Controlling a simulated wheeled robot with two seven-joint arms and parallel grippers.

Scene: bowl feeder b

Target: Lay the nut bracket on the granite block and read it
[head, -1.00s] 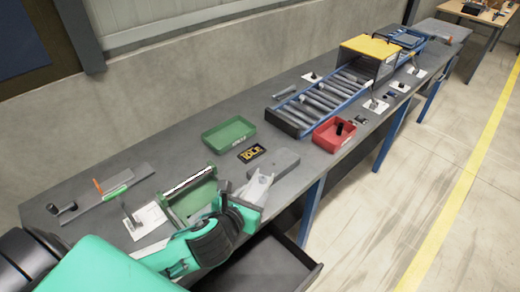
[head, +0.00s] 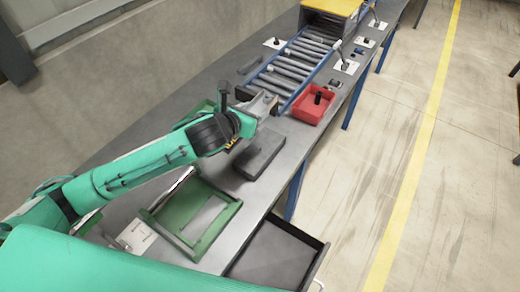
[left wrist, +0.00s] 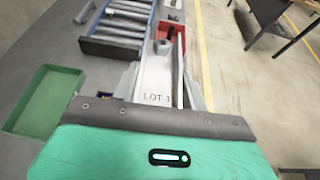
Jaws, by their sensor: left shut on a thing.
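My left gripper (head: 258,103) is shut on the pale grey nut bracket (head: 266,99), seen small in the head view. In the left wrist view the bracket (left wrist: 157,75) points away from the gripper, its flat face marked "LOT" and a character that looks like a 3. The dark grey granite block (head: 262,156) lies on the bench, just below the gripper in the head view. The bracket appears held up, apart from the block. My right gripper is not in view.
A green frame (head: 160,212) stands nearer on the bench, above an open drawer (head: 275,258). A red bin (head: 313,104) and a roller conveyor (head: 292,68) lie beyond. A green tray (left wrist: 45,100) is partly hidden behind my arm in the head view. A dark sign is mostly covered.

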